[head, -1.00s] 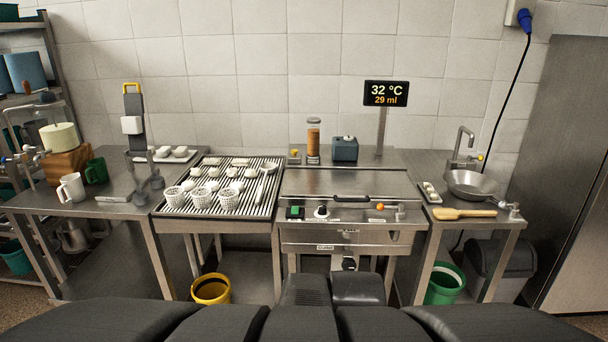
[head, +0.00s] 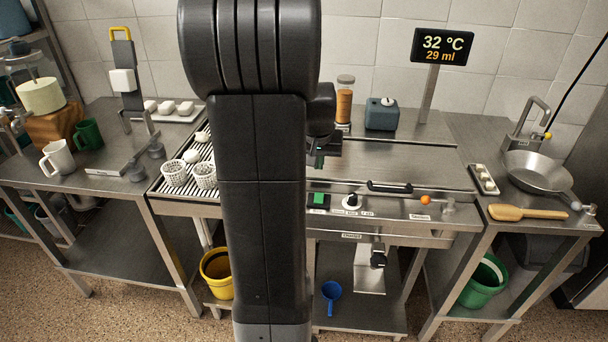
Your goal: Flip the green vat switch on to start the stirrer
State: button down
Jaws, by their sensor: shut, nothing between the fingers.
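The green vat switch (head: 318,199) sits at the left end of the vat's front control panel, in the head view. Whether it is on or off is too small to tell. The vat (head: 400,165) has a flat steel lid with a black handle. My gripper (head: 319,162) is above and slightly behind the switch, pointing down and apart from it. It is shut and empty. My arm hides much of the drain rack and the wall behind.
A black knob (head: 352,201) is just right of the switch, and an orange-tipped valve (head: 425,199) is farther right. White perforated baskets (head: 204,175) stand on the slatted rack at left. A display (head: 442,46) reads 32 °C, 29 ml.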

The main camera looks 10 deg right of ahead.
jog(key=shift+w+r, duration=0.1)
jog(key=shift+w, duration=0.1)
jog(key=p, duration=0.2)
send_near(318, 194)
jog(key=x, duration=0.5)
jog(key=shift+d, duration=0.1)
jog(key=shift+x, duration=0.75)
